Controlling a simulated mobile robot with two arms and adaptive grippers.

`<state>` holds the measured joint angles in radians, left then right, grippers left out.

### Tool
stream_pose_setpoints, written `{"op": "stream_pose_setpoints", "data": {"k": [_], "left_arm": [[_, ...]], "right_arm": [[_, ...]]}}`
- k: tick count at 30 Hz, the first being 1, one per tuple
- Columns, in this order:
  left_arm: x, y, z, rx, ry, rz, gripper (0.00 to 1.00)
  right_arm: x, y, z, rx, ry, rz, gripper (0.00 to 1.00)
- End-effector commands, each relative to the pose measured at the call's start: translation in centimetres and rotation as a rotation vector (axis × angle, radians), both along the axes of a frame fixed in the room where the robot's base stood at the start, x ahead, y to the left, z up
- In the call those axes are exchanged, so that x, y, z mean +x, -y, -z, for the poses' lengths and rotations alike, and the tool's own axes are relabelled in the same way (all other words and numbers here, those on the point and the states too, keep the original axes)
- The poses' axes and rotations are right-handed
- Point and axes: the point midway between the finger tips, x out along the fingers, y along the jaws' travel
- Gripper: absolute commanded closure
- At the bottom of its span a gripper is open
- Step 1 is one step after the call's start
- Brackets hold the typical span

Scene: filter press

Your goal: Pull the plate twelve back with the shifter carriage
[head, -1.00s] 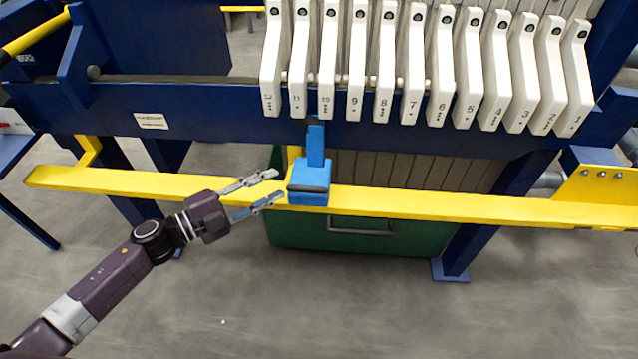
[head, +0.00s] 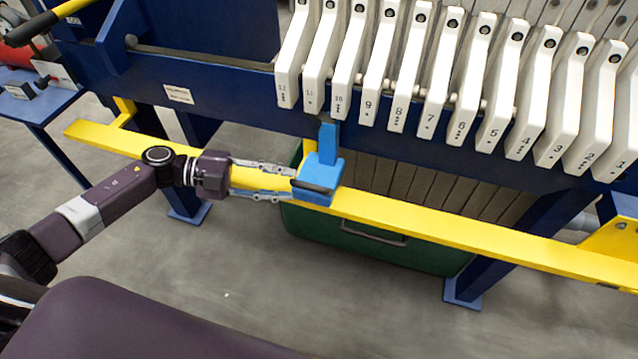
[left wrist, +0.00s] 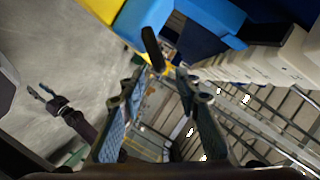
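Plate twelve (head: 292,60) is the leftmost white plate in the numbered row, close beside plate eleven (head: 319,70). The blue shifter carriage (head: 322,170) sits on the yellow rail below it, with an upright blue finger (head: 328,136) and a dark handle bar (head: 312,187) on its front. My left gripper (head: 293,184) is open, its fingertips at the left end of the handle. In the left wrist view the handle (left wrist: 152,48) stands just beyond the gap between the open fingertips. My right gripper (left wrist: 39,91) shows small in that view, fingers apart and empty.
The yellow rail (head: 420,226) runs along the press front, clear left of the carriage behind my arm. A green bin (head: 350,240) stands beneath. A blue side table (head: 30,105) is at the far left. The floor in front is free.

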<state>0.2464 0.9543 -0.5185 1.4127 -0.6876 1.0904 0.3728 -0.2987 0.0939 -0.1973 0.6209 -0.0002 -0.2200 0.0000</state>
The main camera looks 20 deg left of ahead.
Motion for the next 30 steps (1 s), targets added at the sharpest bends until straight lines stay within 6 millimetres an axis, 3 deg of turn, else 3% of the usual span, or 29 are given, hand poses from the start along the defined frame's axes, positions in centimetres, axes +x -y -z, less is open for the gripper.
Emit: {"op": "stream_pose_setpoints", "data": {"k": [11, 23, 30], "left_arm": [[1.6, 5.4, 1.0, -0.003, 0.001, -0.001, 0.7], [1.9, 6.3, 1.4, -0.001, 0.002, -0.002, 0.7], [1.9, 6.2, 1.4, -0.001, 0.002, -0.002, 0.96]], "right_arm": [[-0.3, -2.2, -1.4, 0.025, -0.004, 0.003, 0.6], [-0.3, -1.4, -1.5, 0.017, -0.004, 0.0, 0.6], [-0.3, -1.0, -1.5, 0.012, -0.004, 0.001, 0.6]]}}
